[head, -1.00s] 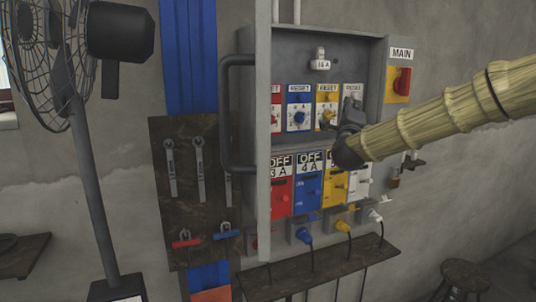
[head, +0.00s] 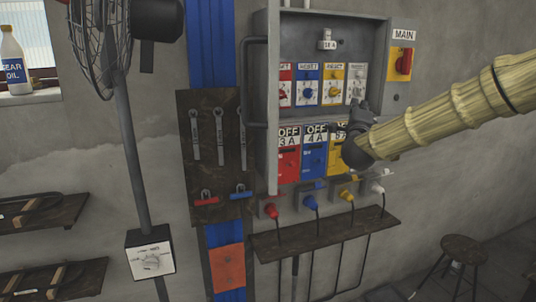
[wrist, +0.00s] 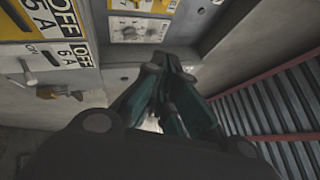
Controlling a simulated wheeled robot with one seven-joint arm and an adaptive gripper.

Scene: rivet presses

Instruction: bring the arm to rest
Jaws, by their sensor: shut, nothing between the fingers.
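My gripper (head: 356,115) is at the end of my straw-coloured arm, which reaches in from the right in the head view. It is in front of the right part of the grey electrical cabinet (head: 272,60), between the upper row of dials and the lower row of OFF panels. It hides parts of the yellow and the white lower panels. In the wrist view my gripper (wrist: 168,62) has its fingers together with nothing between them. A white panel with a knob (wrist: 140,28) shows just beyond the fingertips; I cannot tell whether they touch anything.
A red MAIN switch (head: 404,61) is on the wall right of the cabinet. Coloured plugs, such as the blue one (head: 310,202), hang below over a dark shelf (head: 330,236). A tool board (head: 205,190), a fan (head: 100,50) and a stool (head: 464,250) stand around. Wall space at right is clear.

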